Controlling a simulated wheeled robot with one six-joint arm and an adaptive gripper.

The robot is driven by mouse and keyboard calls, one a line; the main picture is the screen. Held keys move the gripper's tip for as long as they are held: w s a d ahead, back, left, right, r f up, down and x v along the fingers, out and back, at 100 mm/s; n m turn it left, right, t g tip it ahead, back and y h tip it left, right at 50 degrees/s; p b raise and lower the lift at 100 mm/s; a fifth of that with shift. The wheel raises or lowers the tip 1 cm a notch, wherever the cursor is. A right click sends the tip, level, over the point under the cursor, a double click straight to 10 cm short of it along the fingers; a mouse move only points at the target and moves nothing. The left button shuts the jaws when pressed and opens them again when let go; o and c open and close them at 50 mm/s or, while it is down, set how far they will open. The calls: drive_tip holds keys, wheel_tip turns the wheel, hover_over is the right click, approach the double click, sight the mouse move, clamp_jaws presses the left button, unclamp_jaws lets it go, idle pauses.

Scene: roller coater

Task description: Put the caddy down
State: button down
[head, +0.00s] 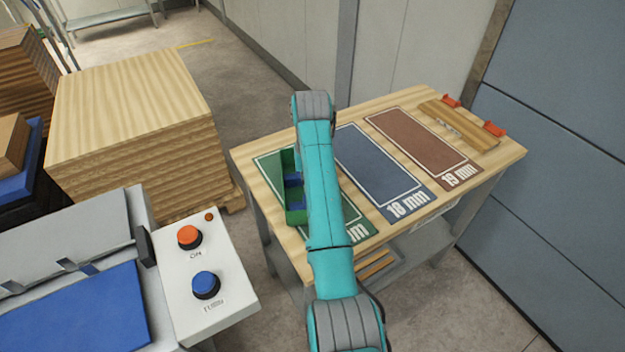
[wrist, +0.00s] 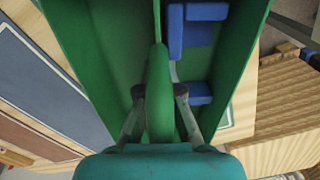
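The green caddy (head: 292,211) with blue blocks inside is over the green mat (head: 345,231) at the left of the wooden table. I cannot tell whether it touches the mat. My teal arm hides its right side and my gripper in the head view. In the wrist view the caddy (wrist: 110,45) fills the middle, and its upright central handle (wrist: 158,95) stands between the fingers of my gripper (wrist: 160,95). The fingers close on the handle from both sides. Blue blocks (wrist: 200,30) lie in the right compartment.
The table (head: 437,97) also bears a blue mat (head: 375,160) marked 18 mm, a brown mat (head: 415,138) marked 19 mm, and a wooden piece with red ends (head: 460,125). Stacked boards (head: 130,110) stand left, behind a control panel (head: 230,300).

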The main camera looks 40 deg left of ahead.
drive_tip(key=shift+f, duration=0.1)
drive_tip(key=c, duration=1.3)
unclamp_jaws()
